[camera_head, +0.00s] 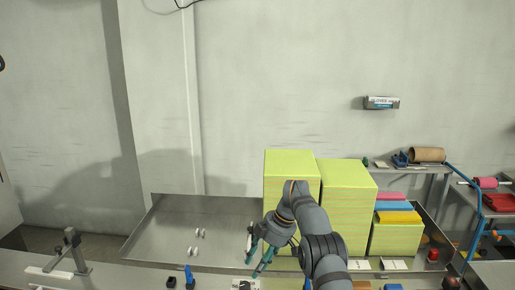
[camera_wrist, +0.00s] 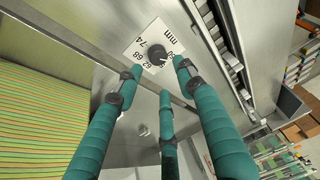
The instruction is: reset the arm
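My gripper (camera_head: 257,259) hangs low in front of the tall yellow-green stacks in the head view, fingers pointing down. In the wrist view its three teal fingers (camera_wrist: 158,80) are spread apart with nothing between them. Beyond the fingertips is a white scale plate with a dark knob (camera_wrist: 156,56) and printed numbers and "mm". I cannot tell how far the fingertips are from the knob. My arm hides part of the stacks and the tray behind it.
Tall yellow-green stacks (camera_head: 292,170) stand close behind my arm, with a shorter stack (camera_head: 396,240) bearing coloured packs at right. A wide metal tray (camera_head: 165,235) is mostly bare at left. A small stand (camera_head: 74,250) is at far left. A blue-framed cart (camera_head: 466,190) stands at right.

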